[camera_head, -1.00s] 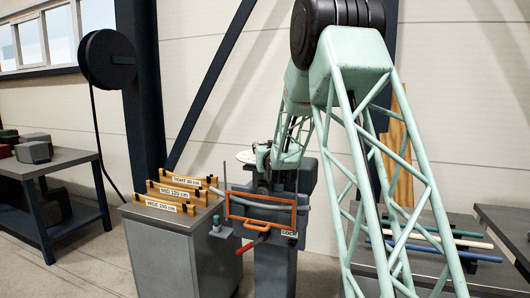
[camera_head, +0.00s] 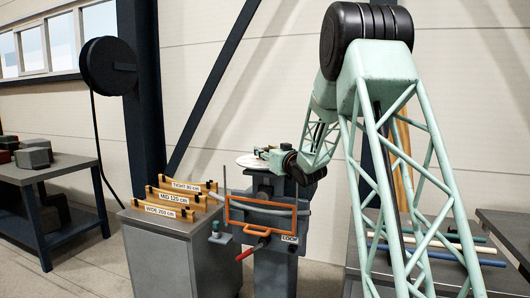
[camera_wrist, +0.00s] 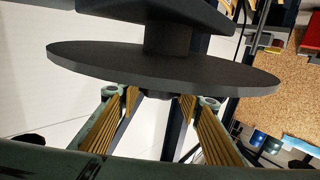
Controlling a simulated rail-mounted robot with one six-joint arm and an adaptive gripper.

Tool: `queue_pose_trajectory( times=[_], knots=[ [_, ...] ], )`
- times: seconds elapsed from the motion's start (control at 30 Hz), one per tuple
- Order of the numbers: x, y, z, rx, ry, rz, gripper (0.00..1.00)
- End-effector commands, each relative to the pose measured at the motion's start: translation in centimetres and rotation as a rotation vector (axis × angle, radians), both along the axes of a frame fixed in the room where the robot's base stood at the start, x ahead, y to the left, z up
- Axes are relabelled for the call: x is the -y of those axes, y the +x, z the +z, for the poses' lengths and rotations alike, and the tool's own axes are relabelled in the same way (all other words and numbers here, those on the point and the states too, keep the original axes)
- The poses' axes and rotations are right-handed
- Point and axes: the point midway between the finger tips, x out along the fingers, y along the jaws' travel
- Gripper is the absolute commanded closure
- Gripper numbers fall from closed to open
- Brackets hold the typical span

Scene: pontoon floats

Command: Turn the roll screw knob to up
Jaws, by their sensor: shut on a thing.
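The bending machine (camera_head: 275,262) stands in the middle, with a pale round plate (camera_head: 247,161) on top. My gripper (camera_head: 264,152) lies nearly level over that plate, reaching in from the right. In the wrist view a large dark disc (camera_wrist: 160,70) crosses the picture. My gripper (camera_wrist: 160,103) has one yellow-ribbed finger on each side of a short dark hub at the disc, which I take to be the roll screw knob (camera_wrist: 160,96). The jaws are shut on it. The fingers partly hide the knob, and no "up" mark is readable.
An orange frame (camera_head: 262,231), a red-gripped lever (camera_head: 246,252) and a LOCK label (camera_head: 290,239) are on the machine's front. A grey cabinet (camera_head: 165,260) with labelled yellow gauges (camera_head: 170,197) stands close left. A bench with rods (camera_head: 440,247) is on the right.

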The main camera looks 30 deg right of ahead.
Motion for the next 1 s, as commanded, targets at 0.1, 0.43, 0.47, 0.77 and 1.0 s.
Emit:
queue_pose_trajectory(
  times=[0.1,0.43,0.47,0.77,1.0],
  knots=[
    [0.03,0.01,-0.03,-0.001,0.000,0.008,0.78],
    [-0.02,0.01,-0.01,0.000,0.000,0.012,0.78],
    [-0.02,0.01,-0.01,0.000,0.000,0.012,0.78],
    [-0.02,0.01,0.01,0.000,0.000,0.011,0.53],
    [-0.01,-0.03,0.02,0.000,0.000,0.011,0.53]
  ],
)
